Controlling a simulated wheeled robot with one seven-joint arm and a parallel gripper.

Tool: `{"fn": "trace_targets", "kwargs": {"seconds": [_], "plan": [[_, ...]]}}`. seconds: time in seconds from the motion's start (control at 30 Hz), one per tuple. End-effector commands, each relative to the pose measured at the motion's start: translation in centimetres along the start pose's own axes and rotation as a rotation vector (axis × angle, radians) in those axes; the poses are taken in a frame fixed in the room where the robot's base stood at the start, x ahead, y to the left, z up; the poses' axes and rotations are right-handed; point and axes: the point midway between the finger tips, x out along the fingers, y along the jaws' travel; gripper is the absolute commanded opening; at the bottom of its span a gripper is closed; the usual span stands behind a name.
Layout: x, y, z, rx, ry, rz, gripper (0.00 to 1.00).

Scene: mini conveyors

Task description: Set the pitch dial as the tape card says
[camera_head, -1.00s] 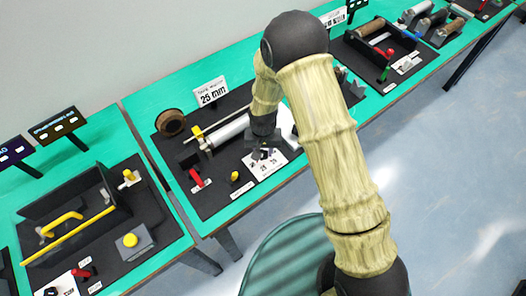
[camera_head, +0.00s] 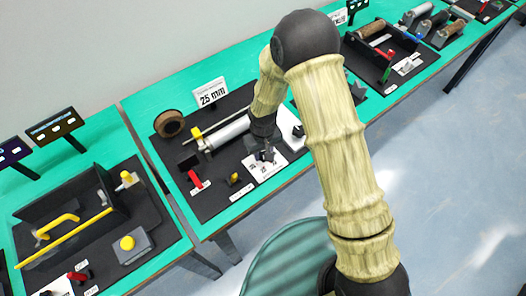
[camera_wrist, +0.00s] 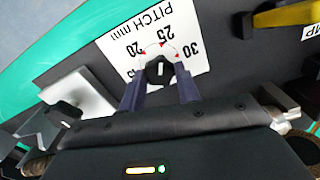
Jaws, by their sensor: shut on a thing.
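The pitch dial is a black knob (camera_wrist: 159,69) with a white pointer line, on a white scale plate (camera_wrist: 112,48) marked "PITCH mm" with 20, 25 and 30 readable. In the wrist view the pointer line stands nearly upright, roughly toward the 25 mark; its exact alignment is hard to tell. My gripper (camera_wrist: 160,90) is shut on the knob, one finger on each side. In the head view my gripper (camera_head: 262,154) is over the plate, and the knob is hidden. The tape card (camera_head: 211,93) reads "25 mm" and stands at the back of the station.
The dark station board also holds a brown tape roll (camera_head: 170,123), a grey roller (camera_head: 228,132), a red lever (camera_head: 196,182) and a yellow knob (camera_head: 233,178). The yellow part shows close by in the wrist view (camera_wrist: 287,15). Other stations stand on both sides.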

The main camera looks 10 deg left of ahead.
Motion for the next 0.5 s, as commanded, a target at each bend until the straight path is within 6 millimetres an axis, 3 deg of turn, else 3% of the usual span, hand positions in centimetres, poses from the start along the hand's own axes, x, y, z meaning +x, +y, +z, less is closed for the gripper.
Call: {"fn": "trace_targets", "kwargs": {"seconds": [0.1, 0.13, 0.23, 0.5], "plan": [[-0.14, -0.05, -0.18, 0.000, 0.005, -0.001, 0.10], [-0.14, -0.05, -0.18, 0.001, 0.005, -0.001, 0.34], [-0.11, -0.04, -0.15, 0.001, 0.004, -0.001, 0.54], [-0.07, -0.02, -0.07, 0.002, 0.002, 0.000, 0.54]]}}
